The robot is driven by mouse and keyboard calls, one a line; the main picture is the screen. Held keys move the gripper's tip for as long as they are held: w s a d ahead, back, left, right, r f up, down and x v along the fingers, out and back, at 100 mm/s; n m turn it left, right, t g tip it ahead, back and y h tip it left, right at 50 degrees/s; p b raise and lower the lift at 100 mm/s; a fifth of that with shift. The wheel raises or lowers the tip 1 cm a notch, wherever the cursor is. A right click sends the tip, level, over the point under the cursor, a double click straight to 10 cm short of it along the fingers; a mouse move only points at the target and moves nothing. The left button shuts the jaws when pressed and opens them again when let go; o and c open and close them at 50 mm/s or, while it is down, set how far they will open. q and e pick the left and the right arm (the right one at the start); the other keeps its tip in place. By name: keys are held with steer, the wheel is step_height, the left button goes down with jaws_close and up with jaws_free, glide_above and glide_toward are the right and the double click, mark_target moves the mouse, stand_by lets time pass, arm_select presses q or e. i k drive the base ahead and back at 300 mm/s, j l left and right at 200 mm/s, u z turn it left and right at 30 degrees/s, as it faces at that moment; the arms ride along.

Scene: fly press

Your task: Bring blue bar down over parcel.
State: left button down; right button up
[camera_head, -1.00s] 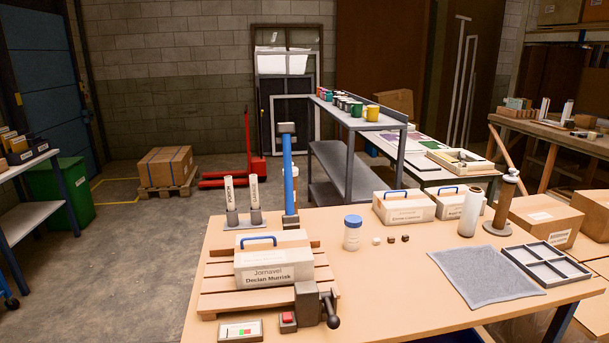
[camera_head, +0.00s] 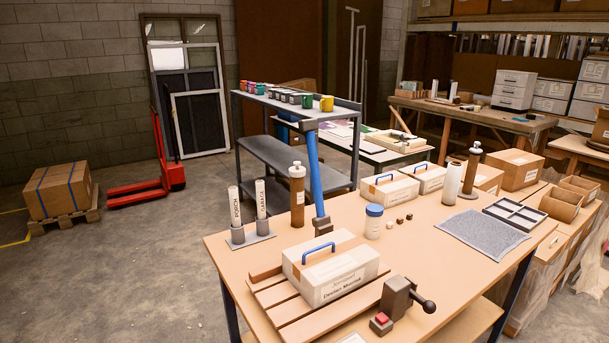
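The blue bar (camera_head: 315,178) stands up from a dark hinge block (camera_head: 322,226) behind the parcel, nearly upright with a slight lean in the picture. The parcel (camera_head: 335,285) is a pale box with a blue handle and a name label. It sits on a slatted wooden base (camera_head: 287,309) at the table's near left. A grey catch (camera_head: 398,296) with a black-knobbed lever stands at the near side of the base. Beside it is a red button on a block (camera_head: 381,321). Neither gripper is in view.
On the table (camera_head: 420,280), two tubes in a holder (camera_head: 251,238), a brown cylinder (camera_head: 297,195) and a blue-lidded jar (camera_head: 373,222) stand near the bar. Two similar parcels (camera_head: 389,190) are at the back. A grey mat (camera_head: 482,234) and a tray (camera_head: 515,213) lie right.

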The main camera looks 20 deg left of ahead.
mark_target(307, 126)
steer(key=i+j+z, duration=0.15)
steer(key=j+z, duration=0.3)
steer(key=j, duration=0.8)
steer(key=k+j+z, duration=0.1)
steer(key=j+z, duration=0.35)
steer(key=j, duration=0.8)
steer(key=i+j+z, duration=0.1)
steer(key=j, duration=0.25)
steer(key=i+j+z, duration=0.1)
steer(key=j, duration=0.25)
steer(key=i+j+z, duration=0.1)
steer(key=i+j, duration=0.15)
steer(key=j, duration=0.15)
steer(key=i+j+z, duration=0.1)
steer(key=j, duration=0.3)
steer(key=i+j+z, duration=0.1)
steer(key=j, duration=0.3)
steer(key=k+j+z, duration=0.5)
steer(key=i+l, duration=0.05)
steer(key=l, duration=0.05)
